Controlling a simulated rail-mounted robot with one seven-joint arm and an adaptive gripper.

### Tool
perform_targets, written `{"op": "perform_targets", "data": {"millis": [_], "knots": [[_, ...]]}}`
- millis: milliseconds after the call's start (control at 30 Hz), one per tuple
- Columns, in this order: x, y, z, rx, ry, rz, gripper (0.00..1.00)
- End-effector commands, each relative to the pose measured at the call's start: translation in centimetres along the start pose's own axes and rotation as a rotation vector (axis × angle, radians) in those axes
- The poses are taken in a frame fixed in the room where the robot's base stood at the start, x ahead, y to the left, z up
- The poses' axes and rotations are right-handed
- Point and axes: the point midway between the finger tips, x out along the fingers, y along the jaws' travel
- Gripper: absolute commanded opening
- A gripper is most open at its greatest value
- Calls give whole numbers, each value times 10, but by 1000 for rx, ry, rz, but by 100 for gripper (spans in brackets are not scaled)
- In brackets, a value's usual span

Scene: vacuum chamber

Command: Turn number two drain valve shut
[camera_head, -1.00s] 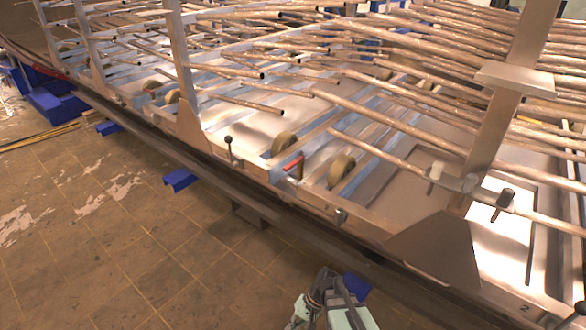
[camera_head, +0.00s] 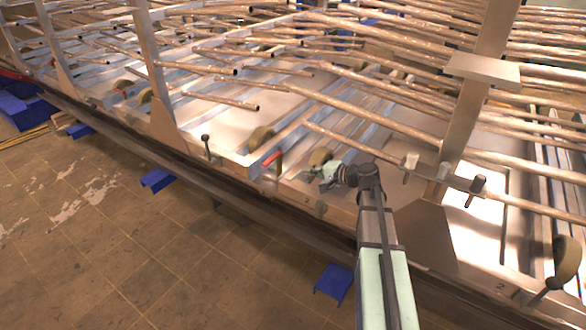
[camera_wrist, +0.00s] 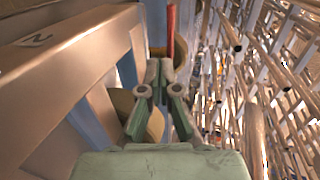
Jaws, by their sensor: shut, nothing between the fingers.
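A red lever handle (camera_head: 272,158) stands on the near frame beam, left of my gripper (camera_head: 318,174) in the head view. In the wrist view the red handle (camera_wrist: 170,30) shows just beyond the fingertips of my gripper (camera_wrist: 160,68), at the top of the picture. My gripper is shut and empty, low over the frame. Whether the fingertips touch the handle cannot be told. A mark like a 2 (camera_wrist: 35,40) is on the beam at upper left in the wrist view. The handle's lower part is partly hidden by the fingers.
A black-knobbed lever (camera_head: 206,141) stands left of the red handle, another black-knobbed lever (camera_head: 553,284) at lower right. Round tan wheels (camera_head: 261,139) sit close by. Copper-coloured pipes (camera_head: 330,101) run above. Upright posts (camera_head: 153,80) rise from the frame. Floor in front is mostly open.

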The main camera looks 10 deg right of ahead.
Motion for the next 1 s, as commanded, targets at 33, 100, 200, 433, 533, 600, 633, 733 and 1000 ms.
{"op": "perform_targets", "data": {"millis": [33, 100, 200, 433, 533, 600, 633, 733, 1000], "knots": [[3, -1, -1, 1, 2, -1, 0], [9, -1, -2, 2, 1, 0, 0], [23, -1, -1, 1, -1, 0, 0], [67, 0, -2, 1, -2, 1, 0], [87, 0, -2, 1, -2, 2, 0], [99, 0, -1, 0, -2, 2, 0], [104, 0, -2, 0, -1, 2, 0], [118, -6, -1, 0, -2, 1, 0], [135, -12, 0, 0, 0, 1, 0]]}}
